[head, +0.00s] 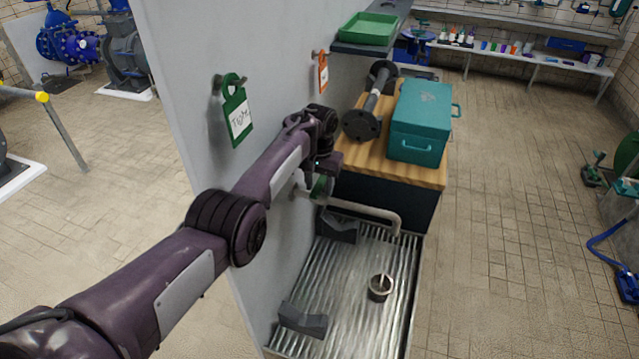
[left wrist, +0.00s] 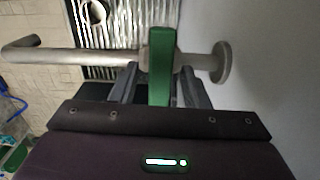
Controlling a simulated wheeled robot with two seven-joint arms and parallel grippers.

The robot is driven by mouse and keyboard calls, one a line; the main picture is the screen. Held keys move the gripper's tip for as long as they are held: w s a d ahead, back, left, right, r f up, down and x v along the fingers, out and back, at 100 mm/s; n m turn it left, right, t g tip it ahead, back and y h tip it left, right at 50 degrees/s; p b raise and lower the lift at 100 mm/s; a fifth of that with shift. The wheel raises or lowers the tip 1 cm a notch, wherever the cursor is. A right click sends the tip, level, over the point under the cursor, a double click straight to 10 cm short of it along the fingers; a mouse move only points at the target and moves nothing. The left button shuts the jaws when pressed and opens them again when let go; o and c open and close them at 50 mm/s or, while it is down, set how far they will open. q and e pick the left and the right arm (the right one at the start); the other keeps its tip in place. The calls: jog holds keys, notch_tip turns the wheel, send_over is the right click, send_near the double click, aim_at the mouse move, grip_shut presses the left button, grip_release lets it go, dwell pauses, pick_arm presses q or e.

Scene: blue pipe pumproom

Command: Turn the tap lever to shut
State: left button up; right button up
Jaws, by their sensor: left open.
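The tap is a grey metal pipe (head: 365,209) that comes out of the pale wall panel above a ribbed metal drain tray (head: 345,283). Its green lever (head: 320,187) shows just below my left gripper (head: 326,178), which partly hides it. In the left wrist view the green lever (left wrist: 161,62) crosses the pipe (left wrist: 80,56) at a right angle, near the round wall flange (left wrist: 222,62). The fingers of my left gripper (left wrist: 160,82) are open, one on each side of the lever. I cannot tell whether they touch it. My right gripper is not in view.
A green "Tight" tag (head: 237,117) hangs on the panel.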

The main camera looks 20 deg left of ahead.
aim_at(319, 184)
pick_arm(q)
notch_tip(319, 184, up, 8)
jog(key=p, duration=0.7)
jog(key=shift+f, duration=0.1)
jog(key=shift+f, duration=0.1)
